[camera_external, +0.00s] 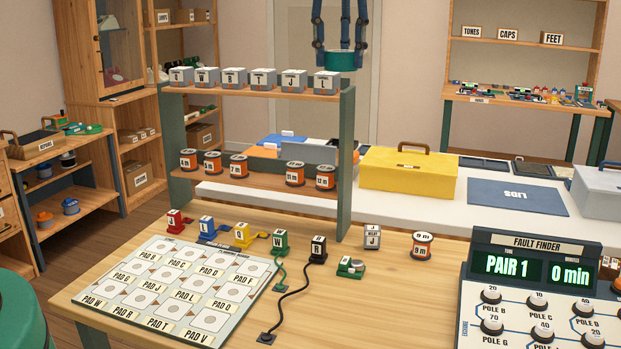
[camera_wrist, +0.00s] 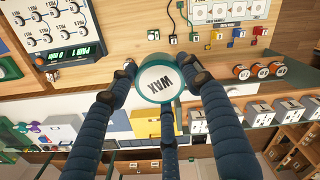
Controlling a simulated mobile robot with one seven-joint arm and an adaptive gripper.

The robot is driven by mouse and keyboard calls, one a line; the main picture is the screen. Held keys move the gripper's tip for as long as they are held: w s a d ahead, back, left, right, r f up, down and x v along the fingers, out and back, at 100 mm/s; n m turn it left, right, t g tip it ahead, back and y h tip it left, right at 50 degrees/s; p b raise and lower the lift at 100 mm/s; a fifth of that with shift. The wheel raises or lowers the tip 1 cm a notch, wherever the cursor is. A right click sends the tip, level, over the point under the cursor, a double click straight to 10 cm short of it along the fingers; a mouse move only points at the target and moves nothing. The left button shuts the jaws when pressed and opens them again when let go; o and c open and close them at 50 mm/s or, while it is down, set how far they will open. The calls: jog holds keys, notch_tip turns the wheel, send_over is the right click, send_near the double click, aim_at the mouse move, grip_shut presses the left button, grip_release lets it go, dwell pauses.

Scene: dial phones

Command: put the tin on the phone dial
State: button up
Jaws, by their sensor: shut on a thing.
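My gripper (camera_external: 340,44) is shut on a round teal tin (camera_external: 342,62), high above the back of the work area near the door. In the wrist view the tin (camera_wrist: 161,84) shows a white lid reading WAX, with dark fingertips around its rim. The tin is clear of any surface in the external view. I cannot pick out a phone dial for certain. A far bench (camera_external: 530,103) at the right back carries several small coloured items, too small to identify.
A wooden rack (camera_external: 345,150) with labelled grey blocks and orange spools stands below my gripper. A yellow toolbox (camera_external: 408,169) and a blue LIDS mat (camera_external: 517,197) are on the white counter. In front are a pad board (camera_external: 165,285) and a fault finder (camera_external: 535,268).

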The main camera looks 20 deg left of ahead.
jog(key=w+a+n+p, duration=0.25)
jog(key=w+a, duration=0.45)
jog(key=w, duration=0.4)
jog(key=w+a+n+p, duration=0.1)
jog(key=w+a+n, duration=0.3)
jog(key=w+a, duration=0.5)
jog(key=w+a+f+n+p, duration=0.1)
jog(key=w+a+n, duration=0.2)
jog(key=w+a, duration=0.6)
jog(key=w+a+f+n+p, duration=0.15)
jog(key=w+a+n, duration=0.35)
jog(key=a, duration=0.7)
notch_tip(320, 180, down, 26)
jog(key=m, duration=0.1)
jog(key=shift+w, duration=0.3)
jog(key=shift+f, duration=3.1)
jog(key=shift+f, duration=1.85)
